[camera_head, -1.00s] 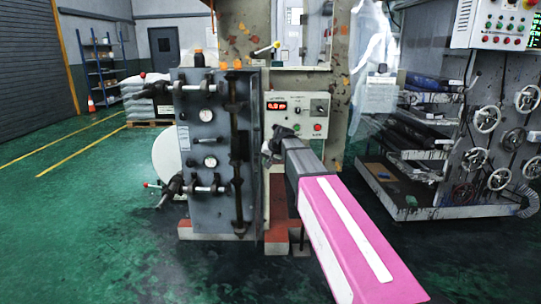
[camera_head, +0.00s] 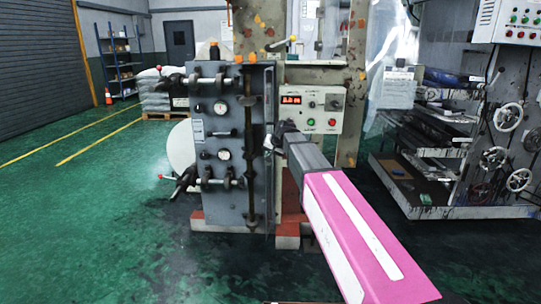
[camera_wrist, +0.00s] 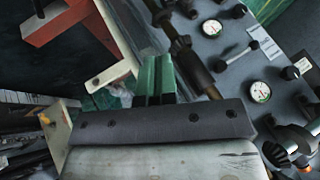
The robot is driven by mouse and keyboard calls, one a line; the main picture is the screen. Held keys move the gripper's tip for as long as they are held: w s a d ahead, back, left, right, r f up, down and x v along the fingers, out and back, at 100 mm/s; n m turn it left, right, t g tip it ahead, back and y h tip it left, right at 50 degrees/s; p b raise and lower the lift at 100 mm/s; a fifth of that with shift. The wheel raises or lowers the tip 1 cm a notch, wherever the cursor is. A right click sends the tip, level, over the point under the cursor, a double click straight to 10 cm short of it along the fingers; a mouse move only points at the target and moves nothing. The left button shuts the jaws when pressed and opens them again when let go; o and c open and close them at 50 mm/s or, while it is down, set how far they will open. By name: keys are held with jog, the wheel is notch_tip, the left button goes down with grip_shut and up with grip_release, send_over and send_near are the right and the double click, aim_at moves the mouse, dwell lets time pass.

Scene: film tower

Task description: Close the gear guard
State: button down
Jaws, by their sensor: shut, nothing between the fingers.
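The gear guard looks to be the narrow grey upright panel (camera_head: 269,175) at the right edge of the gauge panel, seen nearly edge-on and standing open. My gripper (camera_head: 271,145) is shut and empty, beside the guard at about mid-height. In the head view I cannot tell whether it touches the guard. In the wrist view, my gripper's green fingers (camera_wrist: 157,78) are together, pointing toward a pale plate edge (camera_wrist: 128,35) and a dark shaft (camera_wrist: 190,50). My arm hides part of the machine right of the guard.
The grey gauge panel (camera_head: 207,135) with projecting handles stands left of the guard. A control box (camera_head: 312,108) with a red display is behind my gripper. A rack with handwheels (camera_head: 508,117) stands at right. Green floor (camera_head: 100,235) is free at left and front.

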jog(key=w+a+m+t+h, duration=0.1)
jog(key=w+a+m+h, duration=0.1)
jog(key=w+a+m, duration=0.3)
jog(key=a+m+t+h, duration=0.1)
jog(key=a+m+h, duration=0.1)
jog(key=a, duration=0.6)
jog(key=w+a+m+h, duration=0.2)
jog(key=w+a+m, duration=0.1)
jog(key=w, duration=0.4)
jog(key=w+a+m+g+h, duration=0.1)
jog(key=w+a+m+h, duration=0.2)
jog(key=w, duration=0.4)
jog(key=shift+w+a+m, duration=0.3)
jog(key=shift+a+m, duration=0.2)
jog(key=shift+m, duration=0.6)
jog(key=shift+w, duration=0.1)
